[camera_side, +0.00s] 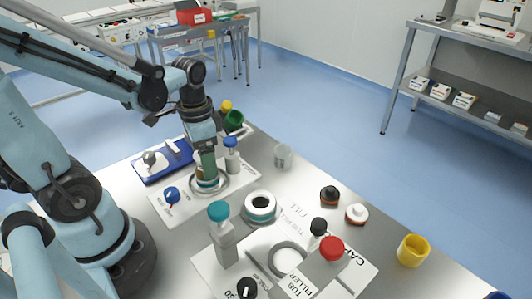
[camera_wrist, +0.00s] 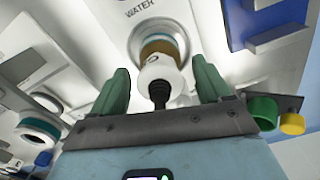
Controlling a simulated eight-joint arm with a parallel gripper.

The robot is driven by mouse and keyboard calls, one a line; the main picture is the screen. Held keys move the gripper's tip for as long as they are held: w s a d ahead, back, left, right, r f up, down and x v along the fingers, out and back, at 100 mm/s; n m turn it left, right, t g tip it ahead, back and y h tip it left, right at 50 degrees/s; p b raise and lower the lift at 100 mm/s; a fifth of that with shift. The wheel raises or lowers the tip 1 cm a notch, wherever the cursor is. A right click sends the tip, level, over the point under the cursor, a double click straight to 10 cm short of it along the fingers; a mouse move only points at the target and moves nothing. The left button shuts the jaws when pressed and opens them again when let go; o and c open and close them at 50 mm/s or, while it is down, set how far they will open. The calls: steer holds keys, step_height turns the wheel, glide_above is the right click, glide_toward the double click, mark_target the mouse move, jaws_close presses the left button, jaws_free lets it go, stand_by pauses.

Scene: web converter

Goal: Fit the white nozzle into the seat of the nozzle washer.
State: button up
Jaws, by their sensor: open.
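The nozzle washer (camera_side: 222,185) is a round metal-rimmed seat on a white plate. In the wrist view its pale rim (camera_wrist: 137,48) lies beside the word WATER. A white nozzle (camera_wrist: 160,72) with a black tip towards the camera stands at the seat, with a brown band below its white part. My gripper (camera_wrist: 161,85) has its two green fingers apart, one on each side of the nozzle, with gaps visible. In the side view my gripper (camera_side: 207,178) points down over the washer and hides most of the nozzle. How deep the nozzle sits cannot be told.
A blue-capped bottle (camera_side: 231,158) stands close behind the gripper, and a blue knob (camera_side: 171,195) is in front. A blue tray (camera_side: 150,173), a ring holder (camera_side: 260,208) and a teal-capped bottle (camera_side: 222,240) are nearby. A clear beaker (camera_side: 283,157) stands right.

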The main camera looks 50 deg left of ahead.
step_height(320, 180, up, 11)
steer(key=shift+f, duration=0.15)
stand_by(0.5)
steer(key=w+d+f+n+t, duration=0.2)
steer(key=w+d+f+t, duration=0.1)
steer(key=d+t, duration=0.3)
steer(key=shift+w+n+t, duration=0.4)
steer(key=shift+w+t, duration=0.05)
steer(key=shift+t, duration=0.05)
steer(key=shift+f, duration=0.1)
stand_by(0.5)
